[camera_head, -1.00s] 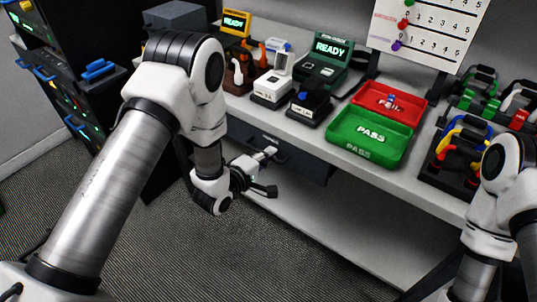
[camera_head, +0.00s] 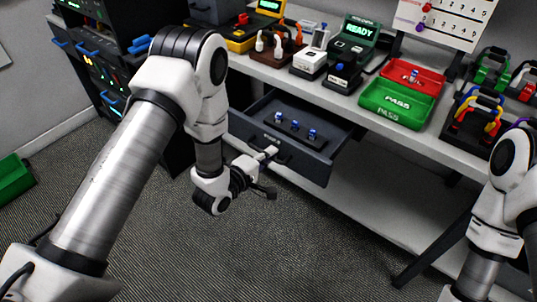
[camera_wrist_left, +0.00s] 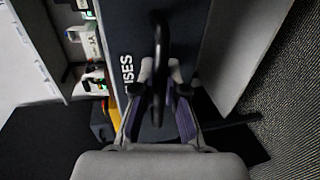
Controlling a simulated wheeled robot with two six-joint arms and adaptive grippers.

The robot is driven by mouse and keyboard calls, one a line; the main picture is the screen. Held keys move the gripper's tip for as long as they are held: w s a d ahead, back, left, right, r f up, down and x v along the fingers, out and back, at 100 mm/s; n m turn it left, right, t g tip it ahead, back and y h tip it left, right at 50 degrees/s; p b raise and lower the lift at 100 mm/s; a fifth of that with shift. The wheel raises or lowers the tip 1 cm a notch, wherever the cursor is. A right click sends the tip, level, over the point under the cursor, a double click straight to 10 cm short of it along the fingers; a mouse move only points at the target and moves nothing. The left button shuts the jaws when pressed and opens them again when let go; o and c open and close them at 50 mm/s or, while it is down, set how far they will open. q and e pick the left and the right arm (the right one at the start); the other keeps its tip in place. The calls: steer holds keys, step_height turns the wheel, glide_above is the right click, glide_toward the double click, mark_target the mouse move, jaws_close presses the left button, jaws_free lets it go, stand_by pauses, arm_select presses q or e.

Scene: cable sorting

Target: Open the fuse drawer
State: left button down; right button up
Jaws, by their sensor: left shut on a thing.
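The fuse drawer (camera_head: 313,167) is a dark grey drawer under the workbench. In the head view it stands pulled out, and its inside shows, with a row of small blue pieces (camera_head: 295,125) in it. My left gripper (camera_head: 268,154) is at the drawer front, shut on the black handle.
On the bench (camera_head: 440,142) stand a green tray (camera_head: 395,118), a red tray (camera_head: 425,82), a READY device (camera_head: 357,40) and plug holders. A dark rack (camera_head: 105,50) stands at left, and a green box (camera_head: 14,178) lies on the floor. Carpet in front of the drawer is clear.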

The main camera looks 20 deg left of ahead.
arm_select(q)
steer(key=c, duration=1.5)
jaws_free()
steer(key=v, duration=1.2)
